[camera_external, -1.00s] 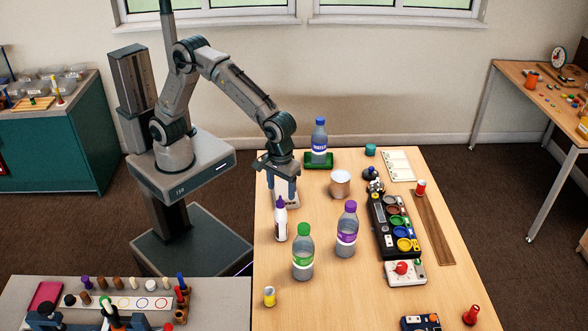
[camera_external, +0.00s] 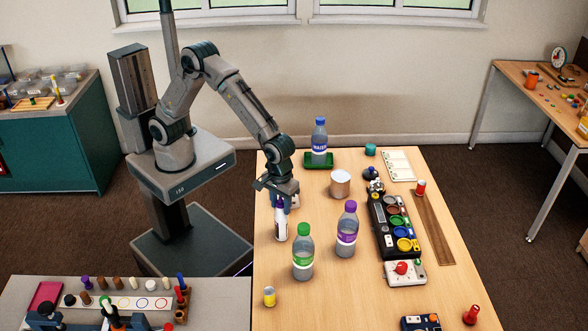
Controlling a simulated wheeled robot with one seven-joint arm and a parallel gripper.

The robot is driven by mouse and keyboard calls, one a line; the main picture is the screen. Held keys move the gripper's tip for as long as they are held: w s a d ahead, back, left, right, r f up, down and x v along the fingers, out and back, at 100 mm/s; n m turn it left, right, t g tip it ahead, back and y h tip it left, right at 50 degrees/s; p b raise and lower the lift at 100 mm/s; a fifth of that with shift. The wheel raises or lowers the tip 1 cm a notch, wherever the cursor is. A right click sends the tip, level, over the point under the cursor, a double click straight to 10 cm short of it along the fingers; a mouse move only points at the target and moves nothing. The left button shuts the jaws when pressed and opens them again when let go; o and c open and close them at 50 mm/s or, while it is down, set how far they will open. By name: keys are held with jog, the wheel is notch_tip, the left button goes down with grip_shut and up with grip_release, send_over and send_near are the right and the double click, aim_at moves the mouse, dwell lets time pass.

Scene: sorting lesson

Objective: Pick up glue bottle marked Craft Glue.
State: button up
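The white glue bottle (camera_external: 281,226) stands upright on the wooden table, near its left edge. It is the only glue-type bottle I see; its lettering is too small to read. My gripper (camera_external: 282,204) points down at the bottle's top, with its blue fingers beside the purple cap. The cap is mostly hidden by the gripper. I cannot tell whether the fingers touch the bottle or how far apart they are.
A green-capped bottle (camera_external: 303,254) and a purple-capped bottle (camera_external: 346,232) stand close by to the right.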

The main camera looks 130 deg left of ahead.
grip_shut()
jog(key=shift+r, duration=0.1)
